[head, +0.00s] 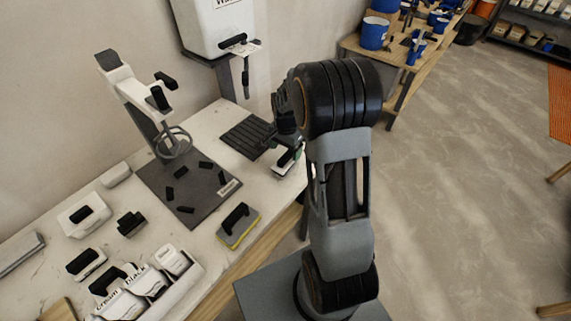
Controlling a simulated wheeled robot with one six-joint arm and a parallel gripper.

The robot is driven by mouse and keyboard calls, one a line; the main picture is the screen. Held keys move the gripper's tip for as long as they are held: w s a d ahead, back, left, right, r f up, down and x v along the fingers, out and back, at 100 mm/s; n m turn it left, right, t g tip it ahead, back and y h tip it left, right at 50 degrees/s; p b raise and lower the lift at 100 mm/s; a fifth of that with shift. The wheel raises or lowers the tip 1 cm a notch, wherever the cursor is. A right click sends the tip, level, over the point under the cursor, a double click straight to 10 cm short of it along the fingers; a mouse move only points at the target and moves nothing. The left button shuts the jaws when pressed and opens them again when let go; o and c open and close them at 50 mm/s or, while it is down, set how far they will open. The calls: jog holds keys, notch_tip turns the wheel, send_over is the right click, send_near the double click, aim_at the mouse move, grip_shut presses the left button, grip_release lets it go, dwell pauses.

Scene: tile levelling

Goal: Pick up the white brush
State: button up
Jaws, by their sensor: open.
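A white block with a black handle (287,161), which may be the white brush, lies near the table's right edge. My gripper (286,142) is just above it or at it, partly hidden by my own arm; I cannot tell whether they touch. The jaws are open, and nothing is seen held. Two other white pieces with black grips, a larger one (84,216) and a smaller one (86,264), lie at the left of the table, and either could also be a brush.
Open floor (460,150) lies right.

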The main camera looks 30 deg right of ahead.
aim_at(285, 162)
jog(key=shift+s+a+f, duration=0.1)
jog(key=shift+s+f, duration=0.05)
jog(key=shift+f, duration=1.55)
jog(key=shift+s+a+f, duration=0.1)
jog(key=shift+f, duration=1.55)
jog(key=shift+c, duration=0.2)
jog(key=c, duration=1)
jog(key=shift+c, duration=0.4)
jog(key=shift+r, duration=0.15)
